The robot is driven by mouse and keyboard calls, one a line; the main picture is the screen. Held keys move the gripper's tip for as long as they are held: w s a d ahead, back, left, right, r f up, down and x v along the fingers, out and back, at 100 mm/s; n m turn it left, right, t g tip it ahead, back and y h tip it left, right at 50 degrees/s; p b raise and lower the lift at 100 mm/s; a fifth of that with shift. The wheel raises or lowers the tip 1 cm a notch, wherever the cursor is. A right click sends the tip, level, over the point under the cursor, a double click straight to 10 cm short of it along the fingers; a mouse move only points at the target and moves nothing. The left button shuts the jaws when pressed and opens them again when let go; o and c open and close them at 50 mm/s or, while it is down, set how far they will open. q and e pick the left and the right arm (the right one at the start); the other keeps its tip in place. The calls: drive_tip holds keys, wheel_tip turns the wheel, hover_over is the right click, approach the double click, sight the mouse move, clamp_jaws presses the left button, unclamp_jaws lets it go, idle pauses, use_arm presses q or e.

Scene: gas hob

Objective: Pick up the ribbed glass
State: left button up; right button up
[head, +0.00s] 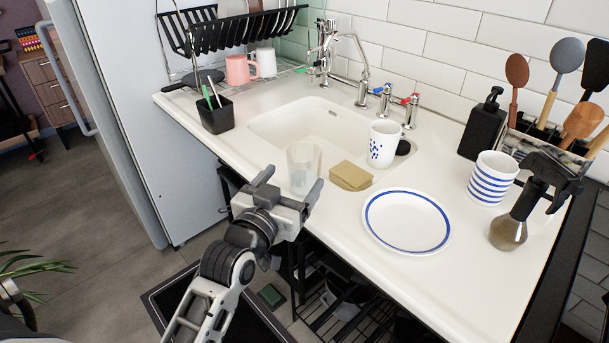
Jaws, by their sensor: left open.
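The ribbed glass (304,163) is a clear, upright tumbler on the white counter, near its front edge and left of a tan sponge. My left gripper (289,183) is open just in front of the glass, with its fingers pointing toward it. One finger shows at the left of the glass and the other at its lower right. The fingers overlap the glass's lower part in the picture, and I cannot tell if they touch it. My right gripper is not in view.
The tan sponge (351,176) lies close right of the glass. A dotted white cup (384,142) stands behind it, by the sink (285,125). A blue-rimmed plate (406,221), a striped cup (492,178) and a spray bottle (509,231) are further right. A black pen holder (216,116) stands left.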

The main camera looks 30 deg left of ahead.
use_arm(q)
drive_tip(key=w, duration=0.7)
drive_tip(key=shift+w+f, duration=0.15)
drive_tip(key=shift+w, duration=0.05)
drive_tip(key=c, duration=1.3)
